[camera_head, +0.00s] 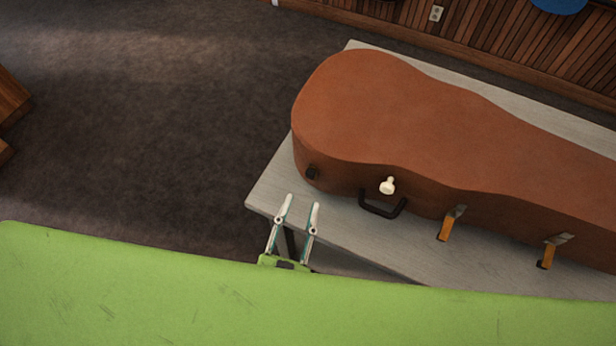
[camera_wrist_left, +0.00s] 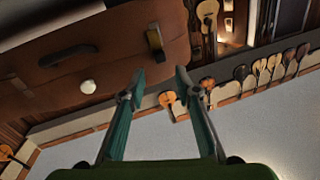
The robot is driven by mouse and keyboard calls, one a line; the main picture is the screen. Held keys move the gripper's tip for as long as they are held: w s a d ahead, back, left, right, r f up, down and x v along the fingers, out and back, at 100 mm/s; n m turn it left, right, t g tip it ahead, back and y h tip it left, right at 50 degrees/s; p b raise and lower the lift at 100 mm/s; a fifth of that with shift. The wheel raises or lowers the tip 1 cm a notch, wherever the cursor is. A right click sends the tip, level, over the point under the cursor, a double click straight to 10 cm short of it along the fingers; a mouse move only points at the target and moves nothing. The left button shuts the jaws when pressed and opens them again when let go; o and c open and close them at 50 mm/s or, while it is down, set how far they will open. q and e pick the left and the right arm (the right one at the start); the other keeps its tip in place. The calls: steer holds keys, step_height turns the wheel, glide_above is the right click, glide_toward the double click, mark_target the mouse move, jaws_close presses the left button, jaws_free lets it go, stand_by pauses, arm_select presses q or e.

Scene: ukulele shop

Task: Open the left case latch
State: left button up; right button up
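A brown ukulele case (camera_head: 400,120) lies shut on a grey table. Two brass-orange latches, one nearer (camera_head: 446,226) and one farther right (camera_head: 549,254), hang down right of the handle. My left gripper (camera_head: 299,206) is open and empty, apart from the case, in front of its left end. The left wrist view shows its open fingers (camera_wrist_left: 160,75) below a brass latch (camera_wrist_left: 154,40), apparently the left one, and the handle (camera_wrist_left: 67,55).
A white knob (camera_head: 387,185) sticks out above the handle. The table (camera_head: 270,188) has a bare strip along its front left edge. Dark open floor (camera_head: 170,130) lies to the left. Wood panelling (camera_head: 490,38) runs behind.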

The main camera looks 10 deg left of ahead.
mark_target(311, 177)
arm_select(q)
steer(key=w+p, duration=0.1)
steer(key=w, duration=0.6)
steer(key=shift+w+d, duration=0.15)
steer(key=shift+d, duration=0.25)
jaws_close()
